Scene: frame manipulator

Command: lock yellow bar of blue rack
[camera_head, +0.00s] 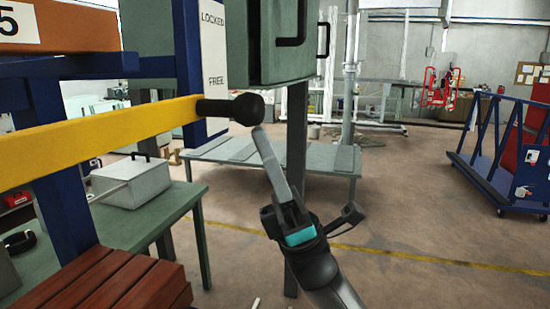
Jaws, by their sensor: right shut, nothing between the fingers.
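The yellow bar (100,132) runs across the blue rack (60,195) from the left edge. It ends in a black handle with a round knob (248,109). A white label (214,45) on the blue upright reads LOCKED above FREE, and the bar end is just below the word FREE. My right gripper (259,134) comes up from the bottom, shut and empty. Its fingertips are just below the knob; I cannot tell whether they touch it. My left gripper is not in view.
Reddish-brown slats (110,285) are at the lower left. A green table (180,207) with a grey box (133,183) stands behind the bar. A green cabinet (262,60) hangs behind the knob. A blue cart (490,165) is at right; the floor between is clear.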

